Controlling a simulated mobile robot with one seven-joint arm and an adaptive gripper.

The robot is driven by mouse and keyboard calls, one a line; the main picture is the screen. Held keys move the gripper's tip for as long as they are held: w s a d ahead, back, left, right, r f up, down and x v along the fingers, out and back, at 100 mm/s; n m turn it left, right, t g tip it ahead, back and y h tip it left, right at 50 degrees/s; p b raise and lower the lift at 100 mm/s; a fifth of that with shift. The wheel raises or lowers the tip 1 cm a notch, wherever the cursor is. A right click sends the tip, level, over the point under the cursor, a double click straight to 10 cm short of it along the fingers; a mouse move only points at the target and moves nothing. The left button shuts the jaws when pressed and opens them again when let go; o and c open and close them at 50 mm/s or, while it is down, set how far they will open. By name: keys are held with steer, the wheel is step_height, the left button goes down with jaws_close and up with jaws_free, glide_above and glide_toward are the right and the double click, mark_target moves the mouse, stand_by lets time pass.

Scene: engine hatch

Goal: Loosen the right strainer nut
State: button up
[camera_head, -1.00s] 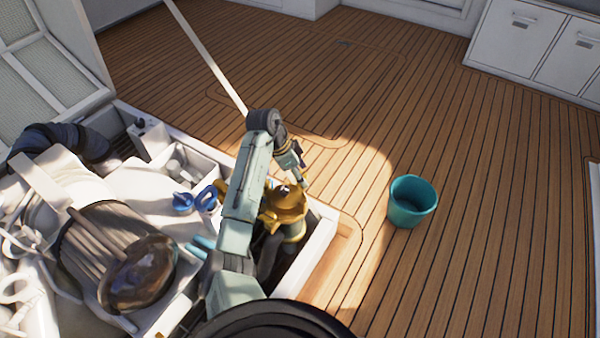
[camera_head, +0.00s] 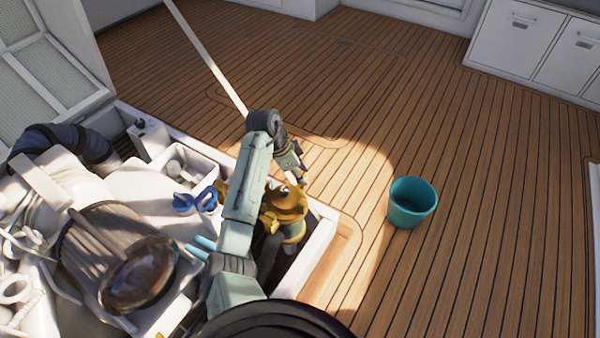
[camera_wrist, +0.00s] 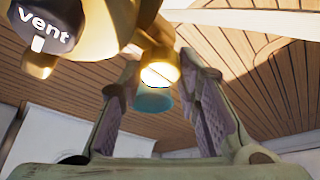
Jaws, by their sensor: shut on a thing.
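The brass strainer (camera_head: 288,206) stands in the open hatch, partly behind my arm in the head view. In the wrist view its brass body (camera_wrist: 95,25) fills the upper left. My gripper (camera_wrist: 161,62) has its two fingers on either side of a small bright brass piece, the right strainer nut (camera_wrist: 160,74), and is shut on it. In the head view my gripper (camera_head: 299,178) points down at the top of the strainer, and the nut is too small to make out there.
A black "vent" cap (camera_wrist: 45,27) sits close left of the fingers. Blue valve handles (camera_head: 194,201) and a large strainer-like cylinder (camera_head: 140,275) lie left of my arm. The white hatch rim (camera_head: 318,240) is close on the right. A teal bucket (camera_head: 412,203) stands on open deck.

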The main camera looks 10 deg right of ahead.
steer(key=shift+r, duration=0.15)
steer(key=n+p, duration=0.2)
steer(key=n+t+p, duration=0.1)
steer(key=p, duration=0.2)
steer(key=shift+s+d+r+n, duration=0.1)
steer(key=shift+s+r+n, duration=0.1)
steer(key=shift+n, duration=0.2)
steer(key=n+t+y+p, duration=0.1)
steer(key=n+t+p, duration=0.1)
steer(key=n+p, duration=0.2)
steer(key=shift+s+p, duration=0.1)
steer(key=shift+p, duration=0.7)
steer(key=n+t+y+p, duration=0.1)
steer(key=n+p, duration=0.3)
steer(key=shift+d+f+n, duration=0.1)
steer(key=shift+f+n, duration=0.05)
steer(key=shift+n, duration=0.25)
steer(key=shift+f+n+y+p, duration=0.15)
steer(key=shift+n+y+p, duration=0.8)
steer(key=shift+n, duration=0.85)
steer(key=o, duration=1.1)
steer(key=shift+t, duration=0.3)
